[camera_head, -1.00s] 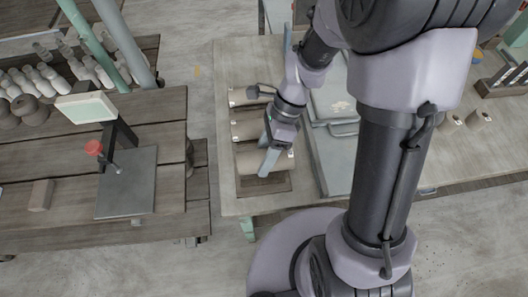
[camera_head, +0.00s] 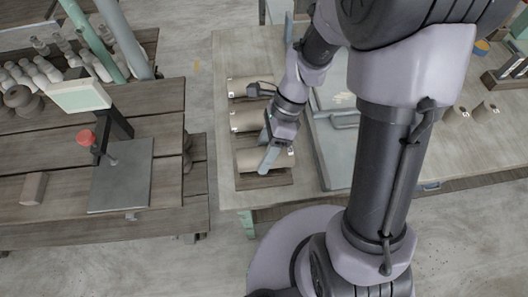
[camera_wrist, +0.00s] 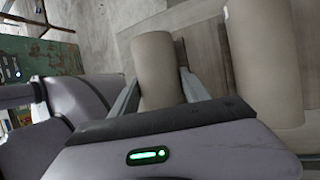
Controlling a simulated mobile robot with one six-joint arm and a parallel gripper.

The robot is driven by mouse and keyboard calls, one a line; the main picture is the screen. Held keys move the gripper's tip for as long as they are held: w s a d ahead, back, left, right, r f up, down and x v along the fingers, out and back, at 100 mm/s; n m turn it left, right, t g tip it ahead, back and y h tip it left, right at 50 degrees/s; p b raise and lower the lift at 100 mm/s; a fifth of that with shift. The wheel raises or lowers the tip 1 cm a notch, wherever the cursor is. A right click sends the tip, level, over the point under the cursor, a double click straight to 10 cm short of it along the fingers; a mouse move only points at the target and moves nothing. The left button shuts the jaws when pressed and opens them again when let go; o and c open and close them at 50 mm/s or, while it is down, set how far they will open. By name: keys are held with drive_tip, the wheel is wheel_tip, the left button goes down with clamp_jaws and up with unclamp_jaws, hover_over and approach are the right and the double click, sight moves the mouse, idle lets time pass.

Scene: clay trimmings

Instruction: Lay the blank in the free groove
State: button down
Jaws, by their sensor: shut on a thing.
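A tan clay cylinder, the blank (camera_head: 251,160), is between the fingers of my gripper (camera_head: 269,158) at the front of a dark wooden rack (camera_head: 264,180). In the wrist view the same blank (camera_wrist: 157,55) lies between both fingers, and my gripper is shut on it. The blank lies roughly parallel to its neighbours. Whether it touches the groove under it cannot be told. Two similar cylinders lie behind it, a middle one (camera_head: 245,121) and a far one (camera_head: 241,87). A neighbouring cylinder (camera_wrist: 265,60) shows at right in the wrist view, apart from the blank.
A grey-blue tray or case (camera_head: 329,150) stands close to the right of the rack. Two small tan pieces lie at the right of the table (camera_head: 226,190). Across a floor gap at left is a wooden bench (camera_head: 165,190) with a stand and plate.

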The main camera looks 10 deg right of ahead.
drive_tip(key=shift+s+f, duration=0.2)
drive_tip(key=shift+f, duration=0.1)
drive_tip(key=shift+s+d+f, duration=0.1)
drive_tip(key=shift+s+f, duration=0.15)
drive_tip(key=shift+f, duration=0.05)
drive_tip(key=shift+c, duration=2.3)
unclamp_jaws()
drive_tip(key=p+v, duration=0.8)
drive_tip(key=v, duration=1)
drive_tip(key=shift+w+r, duration=0.2)
drive_tip(key=shift+r, duration=0.05)
